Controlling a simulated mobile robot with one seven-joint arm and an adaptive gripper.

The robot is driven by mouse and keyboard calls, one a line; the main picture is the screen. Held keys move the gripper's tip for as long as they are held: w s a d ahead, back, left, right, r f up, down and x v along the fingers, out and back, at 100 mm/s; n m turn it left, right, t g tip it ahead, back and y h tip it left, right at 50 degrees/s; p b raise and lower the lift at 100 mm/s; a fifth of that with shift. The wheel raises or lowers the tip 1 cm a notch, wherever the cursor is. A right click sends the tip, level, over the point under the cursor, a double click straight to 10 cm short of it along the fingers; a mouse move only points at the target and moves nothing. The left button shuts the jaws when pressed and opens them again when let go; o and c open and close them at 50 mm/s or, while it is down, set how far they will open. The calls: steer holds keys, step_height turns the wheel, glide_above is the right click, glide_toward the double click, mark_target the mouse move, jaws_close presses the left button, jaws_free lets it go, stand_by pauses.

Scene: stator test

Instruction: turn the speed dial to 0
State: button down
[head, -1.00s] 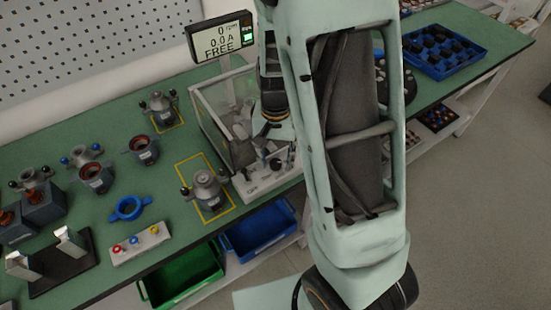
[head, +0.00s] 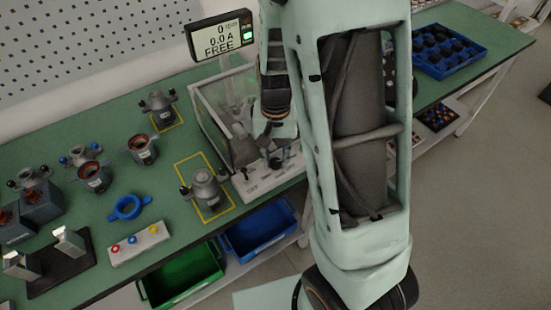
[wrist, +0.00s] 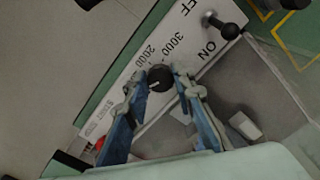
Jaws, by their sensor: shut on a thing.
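The speed dial (wrist: 160,77) is a round black knob with a light pointer mark, on a white panel (wrist: 140,64) printed with 2000, 3000, ON, OFF and START. In the wrist view my gripper (wrist: 158,80) has one blue-grey finger on each side of the dial and is shut on it. The pointer mark is too small to read surely, and no 0 label shows clearly. In the head view my arm and wrist cover most of the dial. The display (head: 222,36) reads 0 rpm, 0.0 A and FREE.
A black-knobbed lever (wrist: 225,28) stands by ON and OFF. A red button (wrist: 99,144) is partly hidden near START. The clear-walled test box (head: 215,115) adjoins the panel. A stator unit (head: 207,188) stands in a yellow square to the left, with blue and green bins below.

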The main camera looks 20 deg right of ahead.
mark_target(275, 162)
steer(key=shift+n+b, duration=0.95)
steer(key=shift+n, duration=1.55)
steer(key=c, duration=1.6)
jaws_free()
step_height(275, 162, up, 12)
steer(key=shift+r, duration=0.1)
